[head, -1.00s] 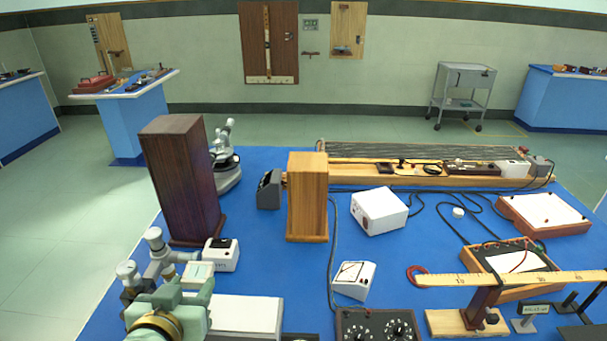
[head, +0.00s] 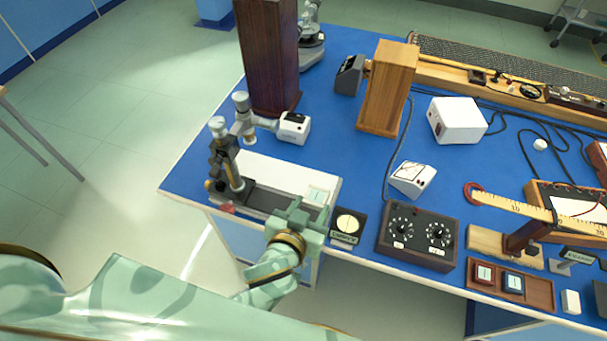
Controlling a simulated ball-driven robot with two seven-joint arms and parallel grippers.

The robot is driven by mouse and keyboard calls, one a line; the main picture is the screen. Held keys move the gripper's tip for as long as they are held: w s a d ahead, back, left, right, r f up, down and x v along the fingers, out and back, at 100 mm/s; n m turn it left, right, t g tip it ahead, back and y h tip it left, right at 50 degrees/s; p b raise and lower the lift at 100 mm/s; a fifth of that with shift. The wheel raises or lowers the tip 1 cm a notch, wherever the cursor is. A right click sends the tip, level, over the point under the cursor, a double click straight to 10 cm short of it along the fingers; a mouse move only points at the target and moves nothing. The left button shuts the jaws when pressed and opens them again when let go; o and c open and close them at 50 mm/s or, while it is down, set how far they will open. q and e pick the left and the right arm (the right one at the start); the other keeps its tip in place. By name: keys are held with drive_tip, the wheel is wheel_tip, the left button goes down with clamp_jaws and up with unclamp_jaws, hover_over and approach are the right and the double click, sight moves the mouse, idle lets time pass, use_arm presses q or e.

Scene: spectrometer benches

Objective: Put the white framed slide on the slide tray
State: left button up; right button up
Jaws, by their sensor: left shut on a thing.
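My left gripper (head: 303,211) is shut on the white framed slide (head: 318,196), a small pale square. The slide shows over the right end of a long white-topped plate on the blue bench; I cannot tell whether it touches it. A dark reddish wooden tray (head: 541,293), which looks like the slide tray, lies at the bench's front edge, well to the right of the gripper. A red-framed piece (head: 483,273) and a blue-framed piece (head: 513,281) sit in it. My right gripper is not in view.
A microscope-like instrument (head: 228,165) stands left of the gripper. A small white block (head: 571,302) is right of the tray.

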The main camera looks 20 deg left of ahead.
use_arm(q)
drive_tip(key=shift+w+d+r+m, duration=0.3)
drive_tip(key=shift+w+d+r, duration=0.05)
drive_tip(key=shift+d, duration=0.15)
drive_tip(key=w+a+f, duration=0.1)
drive_tip(key=w+a, duration=0.1)
drive_tip(key=w+a+f, duration=0.1)
drive_tip(key=w+f, duration=0.1)
drive_tip(key=w, duration=0.1)
drive_tip(key=w+a+f+b, duration=0.1)
drive_tip(key=w+a, duration=0.1)
drive_tip(key=w, duration=0.1)
drive_tip(key=shift+w+a+f, duration=0.1)
drive_tip(key=shift+a+f, duration=0.25)
drive_tip(key=b, duration=0.2)
hover_over(297, 191)
drive_tip(key=f, duration=0.4)
drive_tip(key=shift+s+d, duration=0.35)
drive_tip(key=shift+d, duration=0.05)
drive_tip(key=shift+w+a+f, duration=0.1)
drive_tip(key=shift+w+f, duration=0.05)
drive_tip(key=shift+f, duration=0.1)
drive_tip(key=shift+w+a+f+b, duration=0.15)
drive_tip(key=shift+f+b, duration=0.2)
drive_tip(key=shift+f, duration=0.5)
drive_tip(key=shift+w+a+f+b, duration=0.15)
drive_tip(key=shift+f+b, duration=0.2)
drive_tip(key=shift+f, duration=0.45)
drive_tip(key=shift+f, duration=0.1)
